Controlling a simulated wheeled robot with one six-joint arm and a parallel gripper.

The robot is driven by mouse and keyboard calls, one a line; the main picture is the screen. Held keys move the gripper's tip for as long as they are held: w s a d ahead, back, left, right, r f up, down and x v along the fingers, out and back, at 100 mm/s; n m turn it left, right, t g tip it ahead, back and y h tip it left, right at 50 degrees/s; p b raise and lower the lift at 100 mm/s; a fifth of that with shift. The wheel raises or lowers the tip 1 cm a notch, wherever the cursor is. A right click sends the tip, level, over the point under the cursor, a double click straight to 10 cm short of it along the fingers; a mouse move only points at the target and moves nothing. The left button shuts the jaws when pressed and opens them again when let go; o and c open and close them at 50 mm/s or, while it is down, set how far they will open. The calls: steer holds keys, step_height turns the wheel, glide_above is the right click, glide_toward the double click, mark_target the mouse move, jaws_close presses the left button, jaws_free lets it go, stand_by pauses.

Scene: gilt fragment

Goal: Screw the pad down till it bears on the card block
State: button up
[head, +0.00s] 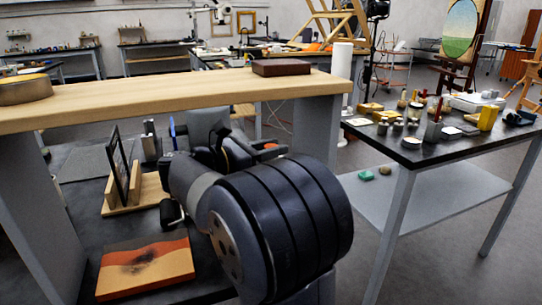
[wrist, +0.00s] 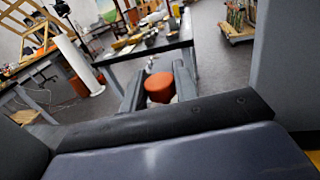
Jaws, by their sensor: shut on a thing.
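My gripper (wrist: 159,80) shows in the wrist view with a finger on each side of an orange-red round knob (wrist: 158,88), shut on it. In the head view my arm hides most of the gripper, and a bit of orange (head: 271,147) shows just past the arm, under the wooden shelf. Whether this orange bit is the same knob I cannot tell for sure. The pad and the card block cannot be made out in either view; my arm and gripper cover that area.
A wooden shelf (head: 180,92) spans above the dark bench, with a dark red box (head: 281,67) on it. A framed panel stands in a wooden holder (head: 148,192). A stained orange panel (head: 146,268) lies in front. A cluttered side table (head: 425,153) stands right.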

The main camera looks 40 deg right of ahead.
steer(key=shift+m+g, duration=0.5)
steer(key=shift+g, duration=0.3)
steer(key=o, duration=0.9)
steer(key=shift+o, duration=0.2)
steer(key=w+a, duration=0.1)
steer(key=a, duration=0.6)
steer(key=shift+a, duration=0.2)
